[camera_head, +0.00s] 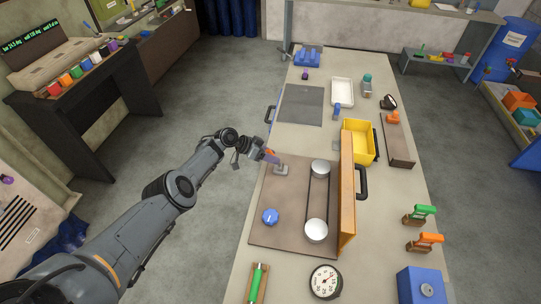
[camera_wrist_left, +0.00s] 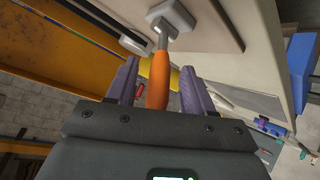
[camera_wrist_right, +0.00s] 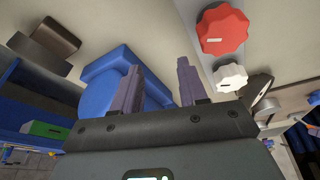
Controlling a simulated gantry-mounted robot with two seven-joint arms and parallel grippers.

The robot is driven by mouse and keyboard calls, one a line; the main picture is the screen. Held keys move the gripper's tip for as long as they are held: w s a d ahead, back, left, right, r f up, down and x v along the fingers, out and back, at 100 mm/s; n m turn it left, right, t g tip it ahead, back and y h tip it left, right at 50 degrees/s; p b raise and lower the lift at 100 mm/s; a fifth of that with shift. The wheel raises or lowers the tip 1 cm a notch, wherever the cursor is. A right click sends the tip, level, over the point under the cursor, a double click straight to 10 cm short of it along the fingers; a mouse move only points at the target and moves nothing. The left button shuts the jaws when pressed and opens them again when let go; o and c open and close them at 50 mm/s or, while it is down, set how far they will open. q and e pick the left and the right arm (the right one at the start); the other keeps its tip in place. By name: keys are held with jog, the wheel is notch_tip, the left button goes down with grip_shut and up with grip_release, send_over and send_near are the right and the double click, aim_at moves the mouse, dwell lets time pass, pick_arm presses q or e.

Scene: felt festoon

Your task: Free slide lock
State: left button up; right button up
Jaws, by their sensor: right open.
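An orange-handled lever (camera_head: 270,154) on a grey metal base (camera_head: 281,170) stands at the far left corner of the brown panel (camera_head: 268,238). I cannot tell for sure whether it is the slide lock. My left gripper (camera_head: 262,153) is at this handle. In the left wrist view the orange handle (camera_wrist_left: 158,80) lies between the two purple fingers (camera_wrist_left: 158,85), with a gap on each side, so the gripper is open around it. My right gripper (camera_wrist_right: 158,85) is open and empty in the right wrist view. It is not visible in the head view.
The panel carries a blue knob (camera_head: 270,216), two white pulleys with a belt and an upright orange board (camera_head: 347,190). A yellow bin (camera_head: 358,141) stands behind. In the right wrist view a blue object (camera_wrist_right: 105,85) and a red knob (camera_wrist_right: 222,30) are near the fingers.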

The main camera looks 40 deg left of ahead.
pick_arm(q)
jog(key=shift+r, duration=0.1)
jog(key=shift+s+a+r+p, duration=0.2)
jog(key=shift+a+r+p, duration=0.1)
jog(key=shift+r+p, duration=0.05)
jog(key=p+v, duration=0.4)
jog(key=v, duration=0.5)
jog(key=shift+s+a, duration=0.2)
jog(key=shift+s, duration=0.15)
jog(key=shift+r, duration=0.1)
